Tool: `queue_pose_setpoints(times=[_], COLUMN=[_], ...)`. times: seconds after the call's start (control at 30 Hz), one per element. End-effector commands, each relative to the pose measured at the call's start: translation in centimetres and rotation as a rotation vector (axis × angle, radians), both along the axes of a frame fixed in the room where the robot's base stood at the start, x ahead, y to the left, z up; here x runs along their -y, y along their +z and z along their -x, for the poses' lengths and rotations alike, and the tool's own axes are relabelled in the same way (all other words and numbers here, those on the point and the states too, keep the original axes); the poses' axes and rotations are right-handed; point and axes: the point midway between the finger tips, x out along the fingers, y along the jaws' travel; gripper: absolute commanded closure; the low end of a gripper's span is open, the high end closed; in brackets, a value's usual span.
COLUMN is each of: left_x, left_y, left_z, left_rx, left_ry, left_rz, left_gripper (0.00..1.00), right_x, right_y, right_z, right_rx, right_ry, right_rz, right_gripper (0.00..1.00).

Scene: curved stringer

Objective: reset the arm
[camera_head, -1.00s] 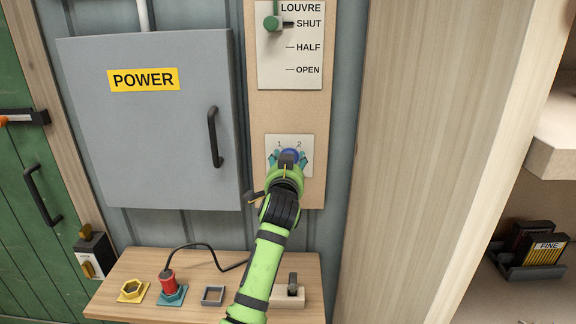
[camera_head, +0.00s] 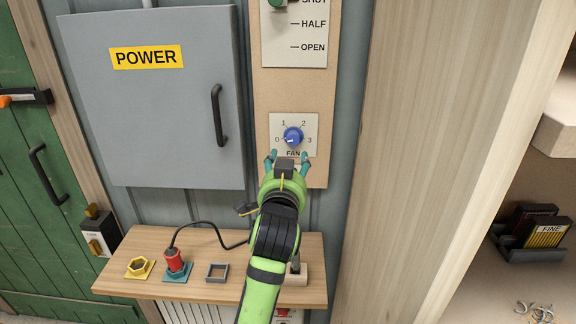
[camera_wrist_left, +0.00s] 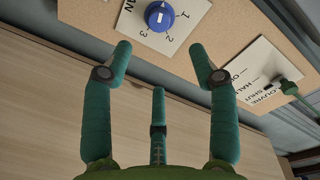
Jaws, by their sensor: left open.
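My left gripper (camera_head: 287,158) is open and empty, just below the blue fan knob (camera_head: 292,136) in the head view. The knob's white mark points toward 0 on its plate, marked 0 to 3. In the left wrist view the teal fingers of my left gripper (camera_wrist_left: 161,60) stand wide apart, with the blue knob (camera_wrist_left: 159,16) beyond them at the top, not touched. My green left arm comes up from the bottom of the head view. My right gripper does not show.
A grey POWER cabinet (camera_head: 150,120) with a black handle is left of the panel. Below is a wooden shelf (camera_head: 120,283) with a red plug (camera_head: 174,261) in a teal socket, a yellow hexagonal ring (camera_head: 139,268) and a grey square frame (camera_head: 216,272). A wooden side wall (camera_head: 430,130) stands right.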

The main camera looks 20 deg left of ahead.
Motion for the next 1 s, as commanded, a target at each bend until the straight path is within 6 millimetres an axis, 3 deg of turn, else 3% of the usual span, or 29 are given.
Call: queue_pose_setpoints(times=[0.33, 0.47, 0.57, 0.67, 0.8, 0.9, 1.0], left_x=[0.0, -0.3, -0.9, -1.4, -1.8, -1.8, -1.6], left_y=[-0.1, -2.2, -6.7, -12.9, -21.3, -25.5, -28.2], left_z=[0.0, 0.6, 2.4, 5.8, 12.6, 17.6, 21.8], left_rx=[-0.001, -0.044, -0.143, -0.292, -0.528, -0.677, -0.796], left_ry=[0.000, -0.002, -0.004, -0.005, 0.000, 0.007, 0.015], left_rz=[0.000, 0.021, 0.071, 0.147, 0.259, 0.324, 0.371], left_gripper=[0.41, 0.41, 0.41, 0.41, 0.41, 0.41, 0.41], right_x=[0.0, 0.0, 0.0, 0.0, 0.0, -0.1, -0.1], right_y=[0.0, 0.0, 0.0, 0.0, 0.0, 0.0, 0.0], right_z=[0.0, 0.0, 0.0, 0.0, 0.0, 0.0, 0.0], right_rx=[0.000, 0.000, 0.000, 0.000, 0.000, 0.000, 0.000], right_ry=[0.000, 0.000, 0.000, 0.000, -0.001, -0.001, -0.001], right_rz=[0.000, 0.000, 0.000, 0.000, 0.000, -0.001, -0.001], right_gripper=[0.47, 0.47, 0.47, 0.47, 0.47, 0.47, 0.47])
